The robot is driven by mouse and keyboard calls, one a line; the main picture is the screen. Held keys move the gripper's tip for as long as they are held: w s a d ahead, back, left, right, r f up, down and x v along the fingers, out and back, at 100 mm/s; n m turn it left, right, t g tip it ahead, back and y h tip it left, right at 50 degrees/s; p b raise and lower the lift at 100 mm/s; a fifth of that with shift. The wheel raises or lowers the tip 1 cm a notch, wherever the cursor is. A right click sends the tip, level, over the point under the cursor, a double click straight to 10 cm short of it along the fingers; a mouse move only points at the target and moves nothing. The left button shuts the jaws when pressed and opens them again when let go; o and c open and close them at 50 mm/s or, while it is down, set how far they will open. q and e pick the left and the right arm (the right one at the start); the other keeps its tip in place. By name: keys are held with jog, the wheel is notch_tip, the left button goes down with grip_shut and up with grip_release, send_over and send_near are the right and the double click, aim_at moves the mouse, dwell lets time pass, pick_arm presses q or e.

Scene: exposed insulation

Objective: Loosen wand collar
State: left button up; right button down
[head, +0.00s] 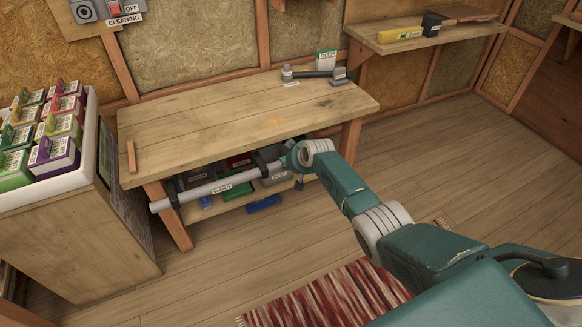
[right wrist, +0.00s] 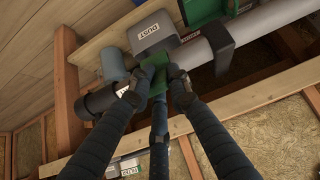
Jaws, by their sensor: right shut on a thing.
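The wand is a long pale grey tube (head: 217,187) with a label, held along the front of the workbench; it also shows in the right wrist view (right wrist: 262,33). My right gripper (head: 292,157) is at the right end of the wand, below the bench top's front edge. I cannot tell whether this piece belongs to the collar. The fingers hide part of the joint. My left gripper is in neither view.
The workbench (head: 220,115) has a joined grey fitting (head: 313,73) at its back right. Boxes, including a green one (head: 236,190), lie on the shelf beneath. A cabinet (head: 70,240) with coloured cartons stands left. A striped rug (head: 325,297) lies on open floor.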

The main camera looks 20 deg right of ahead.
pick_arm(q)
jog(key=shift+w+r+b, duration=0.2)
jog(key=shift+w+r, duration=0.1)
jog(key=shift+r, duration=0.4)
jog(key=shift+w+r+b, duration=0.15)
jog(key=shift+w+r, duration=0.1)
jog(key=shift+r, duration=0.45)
pick_arm(e)
jog(key=shift+s+d+f+g, duration=0.15)
jog(key=shift+d+g, duration=0.3)
jog(key=shift+g, duration=0.45)
jog(key=c, duration=1.5)
grip_release()
jog(key=shift+c, duration=0.2)
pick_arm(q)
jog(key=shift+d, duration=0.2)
pick_arm(e)
jog(key=shift+a+r, duration=0.15)
jog(key=shift+r, duration=0.35)
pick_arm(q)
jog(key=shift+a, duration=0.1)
pick_arm(e)
jog(key=v, duration=1.1)
jog(key=shift+s, duration=0.2)
